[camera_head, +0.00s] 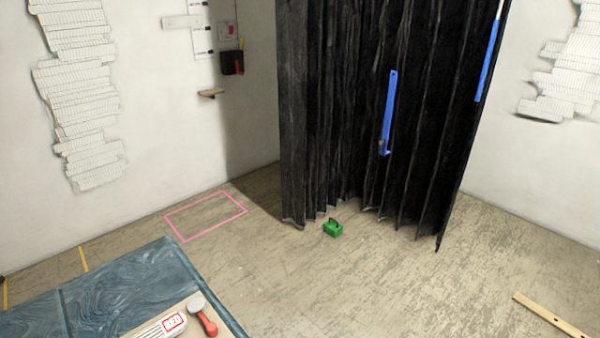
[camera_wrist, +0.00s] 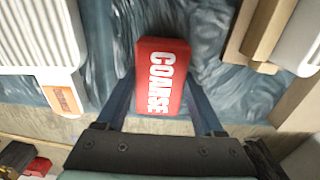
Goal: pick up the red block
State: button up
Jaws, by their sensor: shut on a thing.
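The red block (camera_wrist: 160,75) has the word COARSE in white letters on its face and fills the middle of the wrist view. My gripper (camera_wrist: 160,90) has one dark blue finger on each side of it and is shut on it. A blue marbled surface (camera_wrist: 110,50) shows behind the block. Whether the block touches that surface cannot be told. In the head view neither my gripper nor the block shows.
In the wrist view a white ribbed object (camera_wrist: 35,35) lies left and wooden pieces (camera_wrist: 262,30) lie right. In the head view, a red-handled tool (camera_head: 205,318) lies on the blue-topped table (camera_head: 100,290).

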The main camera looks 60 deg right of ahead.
jog(key=shift+c, duration=1.2)
jog(key=shift+r, duration=0.1)
notch_tip(320, 180, up, 10)
jog(key=shift+f, duration=0.1)
